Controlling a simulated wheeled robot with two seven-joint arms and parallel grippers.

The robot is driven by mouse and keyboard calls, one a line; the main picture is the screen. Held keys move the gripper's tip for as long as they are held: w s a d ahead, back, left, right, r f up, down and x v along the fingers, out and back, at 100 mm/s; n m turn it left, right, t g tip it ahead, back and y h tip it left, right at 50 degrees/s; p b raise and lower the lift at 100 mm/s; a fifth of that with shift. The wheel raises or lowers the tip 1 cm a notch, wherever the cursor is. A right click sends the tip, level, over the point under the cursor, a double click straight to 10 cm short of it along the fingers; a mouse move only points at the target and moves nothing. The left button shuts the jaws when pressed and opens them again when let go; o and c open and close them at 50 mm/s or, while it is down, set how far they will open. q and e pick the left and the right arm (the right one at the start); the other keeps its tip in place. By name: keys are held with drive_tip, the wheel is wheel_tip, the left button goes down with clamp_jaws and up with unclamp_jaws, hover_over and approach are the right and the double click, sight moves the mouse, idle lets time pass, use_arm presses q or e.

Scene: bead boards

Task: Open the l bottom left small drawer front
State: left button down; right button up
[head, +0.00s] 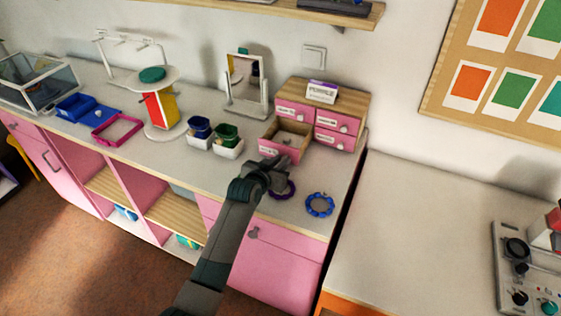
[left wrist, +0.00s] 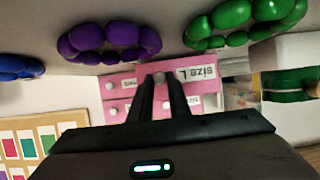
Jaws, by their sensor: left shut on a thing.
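The small drawer cabinet (head: 352,104) has a wooden top and pink drawer fronts with white labels. Its bottom left drawer (head: 300,130) is pulled out, and its open inside shows from above. In the left wrist view, which looks upside down, the pink front (left wrist: 203,72) carries a "SIZE L" label. My left gripper (head: 278,166) is at this front; in the left wrist view its fingers (left wrist: 163,80) are shut on the drawer's pale knob (left wrist: 159,76). The fingers hide most of the knob. My right gripper is in neither view.
A purple bead ring (head: 288,194) lies under my left gripper, and a blue bead ring (head: 320,205) lies to its right. White containers with blue and green rolls (head: 228,148) stand left of the drawer. A mirror (head: 262,105) stands behind.

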use_arm(q)
drive_tip(key=shift+w+d, duration=0.1)
drive_tip(key=shift+w, duration=0.15)
drive_tip(key=c, duration=1.7)
unclamp_jaws()
drive_tip(key=shift+o, duration=0.2)
drive_tip(key=shift+s, duration=0.2)
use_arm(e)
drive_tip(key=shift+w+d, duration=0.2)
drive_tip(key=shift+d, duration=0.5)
